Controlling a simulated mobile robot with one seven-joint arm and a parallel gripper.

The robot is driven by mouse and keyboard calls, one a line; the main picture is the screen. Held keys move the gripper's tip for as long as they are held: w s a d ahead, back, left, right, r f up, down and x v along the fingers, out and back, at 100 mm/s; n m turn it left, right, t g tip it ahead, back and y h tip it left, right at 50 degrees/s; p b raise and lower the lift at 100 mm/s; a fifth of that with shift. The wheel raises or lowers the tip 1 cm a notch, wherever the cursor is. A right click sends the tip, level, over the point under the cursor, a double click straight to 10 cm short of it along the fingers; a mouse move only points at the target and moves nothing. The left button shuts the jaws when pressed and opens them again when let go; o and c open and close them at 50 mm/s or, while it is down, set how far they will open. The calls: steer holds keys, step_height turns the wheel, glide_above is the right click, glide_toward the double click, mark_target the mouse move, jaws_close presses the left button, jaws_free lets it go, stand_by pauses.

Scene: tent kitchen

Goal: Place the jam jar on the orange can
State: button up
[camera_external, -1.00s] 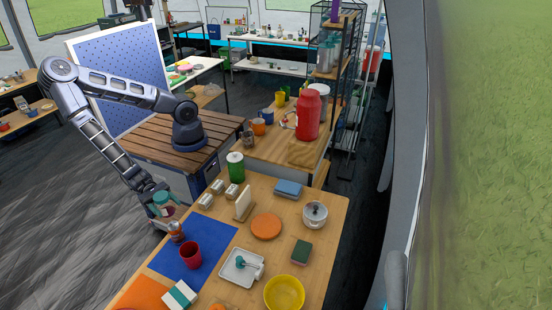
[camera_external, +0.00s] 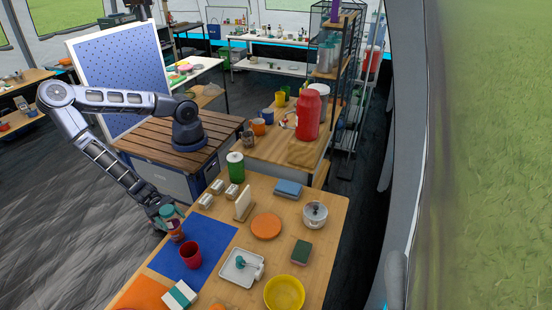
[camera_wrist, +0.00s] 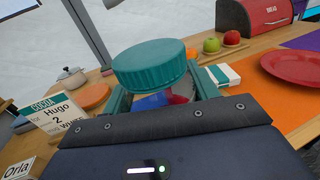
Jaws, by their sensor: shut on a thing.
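The jam jar has a ribbed teal lid (camera_wrist: 152,66), which fills the middle of the wrist view. My gripper (camera_external: 168,214) is shut around the jar, with a finger at each side below the lid. In the external view the jar's teal lid (camera_external: 168,211) shows at the end of my arm, over the left edge of the table. The orange can (camera_external: 177,235) stands directly below it, by the blue mat. The jar looks roughly upright and very close to the can's top; I cannot tell whether they touch. The can is hidden in the wrist view.
A red cup (camera_external: 190,255) stands close by on the blue mat (camera_external: 218,233). A white tray (camera_external: 255,278) and a yellow bowl (camera_external: 285,293) lie to the right.

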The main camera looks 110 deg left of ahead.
steer(key=shift+f, duration=0.15)
steer(key=o, duration=1.2)
steer(key=shift+r, duration=0.2)
steer(key=v, duration=1.2)
